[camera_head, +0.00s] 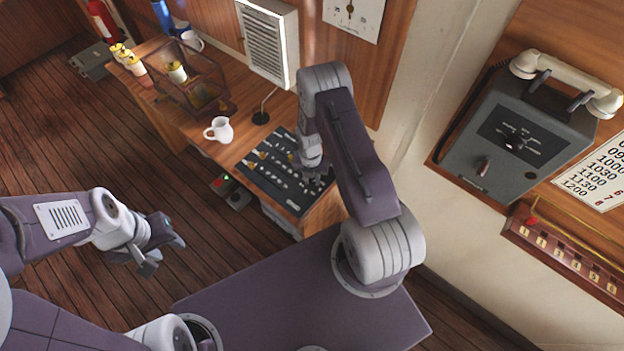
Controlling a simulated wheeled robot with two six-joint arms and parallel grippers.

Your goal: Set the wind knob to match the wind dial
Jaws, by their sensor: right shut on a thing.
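The wind dial (353,14) is a white square face with a dark needle on the wood wall at the top, cut off by the frame edge. The needle part in view stands about upright. A dark control panel (270,182) with several small knobs and levers lies on the desk. My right gripper (318,180) points down at the panel's right part and is shut on what appears to be the wind knob, which its fingers hide. The knob's setting cannot be read. My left gripper (166,254) is open and empty over the floor at left.
A white mug (219,130) and a microphone on a stand (262,115) stand close behind the panel. A grey wall telephone (515,140) and a numbered red-brown strip (568,258) are at right.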

